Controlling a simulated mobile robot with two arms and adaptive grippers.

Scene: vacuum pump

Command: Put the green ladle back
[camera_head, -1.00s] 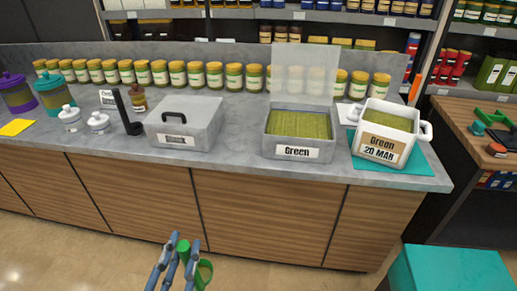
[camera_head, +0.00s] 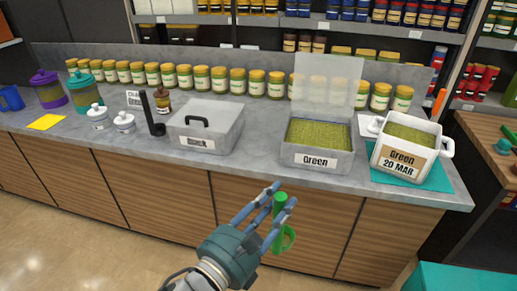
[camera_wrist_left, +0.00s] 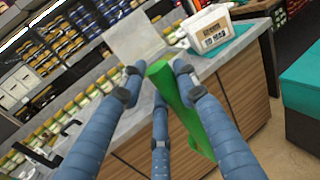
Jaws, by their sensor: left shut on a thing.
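My left gripper (camera_head: 267,207) is shut on the green ladle (camera_head: 280,203). It holds the ladle in the air in front of the counter, below the counter's edge. The ladle's handle end is up and its bowl (camera_head: 287,239) hangs down. In the left wrist view the ladle (camera_wrist_left: 187,105) sits between the fingers (camera_wrist_left: 155,82). The grey box labelled Green (camera_head: 314,161) stands on the counter with its clear lid raised, full of green leaves. My right gripper is in neither view.
A grey box labelled Black (camera_head: 205,140) is closed, with a black ladle (camera_head: 153,115) to its left. A white pot labelled Green 20 MAR (camera_head: 398,165) sits on a teal mat (camera_head: 430,180) at the right. Jars (camera_head: 219,78) line the back.

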